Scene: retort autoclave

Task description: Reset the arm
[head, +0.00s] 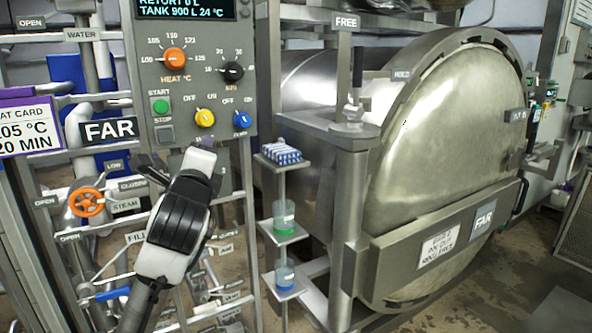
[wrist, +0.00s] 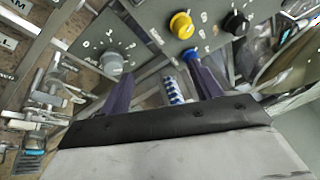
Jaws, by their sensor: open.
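My arm (head: 180,215) rises from the lower left in the head view, its white and black wrist in front of the lower part of the control panel (head: 195,75). My gripper (wrist: 160,72) shows in the wrist view with its two purple fingers spread apart. Nothing is held between them. The panel face, with a grey knob (wrist: 113,62) and a yellow knob (wrist: 182,25), lies beyond the fingertips. In the head view the hand mostly hides the fingers.
A narrow stand (head: 283,238) with small shelves holds a blue-and-white pack (head: 281,153) and cups, right of my arm. Pipes and an orange valve wheel (head: 86,202) lie left. The large round steel autoclave door (head: 450,150) fills the right. Floor shows at lower right.

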